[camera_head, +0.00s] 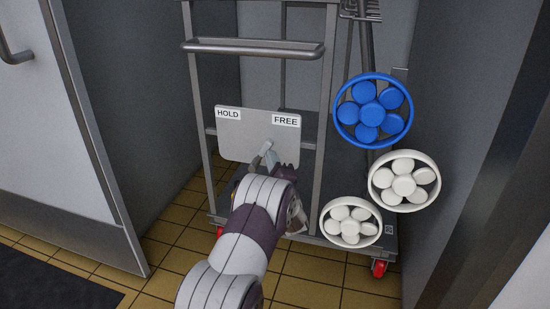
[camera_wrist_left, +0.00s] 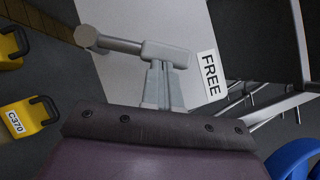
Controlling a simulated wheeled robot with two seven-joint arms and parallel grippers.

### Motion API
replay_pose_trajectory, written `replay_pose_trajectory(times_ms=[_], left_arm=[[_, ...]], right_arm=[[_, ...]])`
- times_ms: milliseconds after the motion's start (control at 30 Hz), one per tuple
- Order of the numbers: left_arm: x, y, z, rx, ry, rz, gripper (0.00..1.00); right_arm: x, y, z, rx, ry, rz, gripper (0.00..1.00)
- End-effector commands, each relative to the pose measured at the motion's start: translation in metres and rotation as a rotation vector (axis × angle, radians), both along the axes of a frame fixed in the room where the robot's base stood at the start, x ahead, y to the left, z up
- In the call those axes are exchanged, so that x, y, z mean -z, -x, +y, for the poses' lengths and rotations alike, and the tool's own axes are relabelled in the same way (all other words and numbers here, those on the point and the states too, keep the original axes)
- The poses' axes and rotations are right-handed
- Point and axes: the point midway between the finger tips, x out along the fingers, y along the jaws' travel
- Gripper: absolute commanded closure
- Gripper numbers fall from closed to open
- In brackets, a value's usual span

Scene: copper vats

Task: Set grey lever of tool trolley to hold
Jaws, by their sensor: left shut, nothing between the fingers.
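The tool trolley (camera_head: 326,100) stands between dark walls, with a pale plate (camera_head: 240,140) marked HOLD at its left and FREE at its right. The grey lever (camera_head: 256,161) is below the plate's middle, mostly hidden by my arm in the head view. In the left wrist view the lever (camera_wrist_left: 115,44) shows as a bar with a round knob at its left end; the FREE label (camera_wrist_left: 209,73) is right of it. My left gripper (camera_head: 270,158) is shut and empty. In the wrist view its fingertips (camera_wrist_left: 162,72) are right at the lever's knobless end; I cannot tell whether they touch.
A blue handwheel (camera_head: 372,113) and two white handwheels, one higher (camera_head: 404,184) and one lower (camera_head: 350,222), are right of my arm. Yellow tagged objects (camera_wrist_left: 28,118) show in the wrist view. A white door (camera_head: 50,120) is at left; tiled floor (camera_head: 175,245) is open before it.

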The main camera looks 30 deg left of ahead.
Motion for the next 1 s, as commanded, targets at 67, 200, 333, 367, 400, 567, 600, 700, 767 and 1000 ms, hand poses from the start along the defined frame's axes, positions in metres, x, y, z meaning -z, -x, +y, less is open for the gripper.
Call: replay_pose_trajectory(times_ms=[67, 200, 333, 367, 400, 567, 600, 700, 767, 1000], left_arm=[[-0.015, 0.001, 0.004, -0.002, 0.042, -0.012, 1.00], [-0.026, 0.003, 0.012, -0.003, 0.150, -0.036, 1.00], [-0.033, 0.005, 0.021, -0.004, 0.272, -0.067, 1.00], [-0.034, 0.005, 0.023, -0.004, 0.300, -0.074, 1.00], [-0.035, 0.006, 0.026, -0.003, 0.337, -0.082, 1.00], [-0.040, 0.009, 0.038, -0.004, 0.485, -0.118, 1.00], [-0.040, 0.010, 0.041, -0.003, 0.522, -0.127, 1.00], [-0.041, 0.012, 0.050, -0.004, 0.615, -0.149, 1.00], [-0.041, 0.013, 0.054, -0.004, 0.667, -0.162, 1.00], [-0.037, 0.018, 0.072, -0.005, 0.858, -0.206, 1.00]], right_arm=[[-0.022, 0.000, 0.000, 0.000, 0.000, 0.000, 0.49], [-0.055, 0.000, 0.000, 0.000, 0.000, 0.000, 0.49], [-0.085, 0.000, 0.000, 0.000, 0.000, -0.001, 0.49], [-0.092, 0.000, 0.000, 0.000, 0.000, -0.001, 0.49], [-0.100, 0.000, 0.000, 0.000, 0.000, -0.001, 0.49], [-0.130, 0.000, 0.000, 0.000, 0.000, 0.000, 0.49], [-0.137, 0.000, 0.000, 0.000, 0.000, 0.000, 0.49], [-0.153, 0.000, 0.000, 0.000, 0.000, 0.000, 0.49], [-0.161, 0.000, 0.000, 0.000, 0.000, 0.000, 0.49], [-0.183, 0.000, 0.000, 0.000, 0.000, 0.000, 0.49]])
